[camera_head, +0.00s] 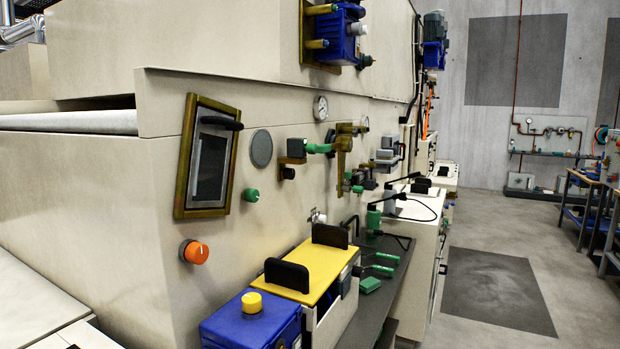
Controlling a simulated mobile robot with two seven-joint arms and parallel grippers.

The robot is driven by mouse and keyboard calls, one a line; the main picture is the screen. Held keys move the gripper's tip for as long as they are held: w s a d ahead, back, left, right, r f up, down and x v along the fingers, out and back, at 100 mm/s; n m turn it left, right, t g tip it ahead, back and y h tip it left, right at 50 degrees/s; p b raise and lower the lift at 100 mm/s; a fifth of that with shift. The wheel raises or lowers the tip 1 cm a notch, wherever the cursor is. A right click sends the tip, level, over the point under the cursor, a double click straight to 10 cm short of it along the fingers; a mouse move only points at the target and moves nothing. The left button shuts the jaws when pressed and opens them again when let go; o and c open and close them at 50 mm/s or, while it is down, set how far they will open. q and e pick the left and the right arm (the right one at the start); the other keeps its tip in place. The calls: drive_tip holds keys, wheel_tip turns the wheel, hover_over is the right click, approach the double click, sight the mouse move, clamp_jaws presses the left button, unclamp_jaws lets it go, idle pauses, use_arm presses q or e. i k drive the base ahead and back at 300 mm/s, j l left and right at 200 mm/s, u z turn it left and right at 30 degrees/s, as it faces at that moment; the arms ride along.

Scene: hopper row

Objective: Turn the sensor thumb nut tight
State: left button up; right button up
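A small bracket with a brown-grey block (296,148) and a green cylindrical part (318,148) is mounted on the beige machine's front panel. A small black knob (288,173) sits below the block. A brass-coloured bracket (343,160) with green and dark fittings is just right of it. I cannot tell which of these small parts is the sensor thumb nut, or whether it is tight. Neither of my grippers shows in the head view.
A yellow-topped box (318,262) with black handles and a blue box (240,325) with a yellow knob stand below the panel. An orange knob (195,252) and a framed screen (207,160) are at left. Green-handled tools lie on a dark shelf (385,300). Open floor (580,285) is at right.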

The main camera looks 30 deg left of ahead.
sight(288, 173)
drive_tip(key=i+z, duration=0.3)
drive_tip(key=i, duration=1.05)
drive_tip(key=i+u, duration=0.1)
drive_tip(key=i, duration=0.4)
drive_tip(key=i+l+u, duration=0.15)
drive_tip(key=i, duration=0.35)
drive_tip(key=i+l+u, duration=0.1)
drive_tip(key=i, duration=0.4)
drive_tip(key=i+u, duration=0.3)
drive_tip(key=u, duration=0.15)
drive_tip(key=i+u, duration=0.3)
drive_tip(key=u, duration=0.15)
drive_tip(key=i+l+u, duration=0.15)
drive_tip(key=i+u, duration=0.15)
drive_tip(key=u, duration=1.95)
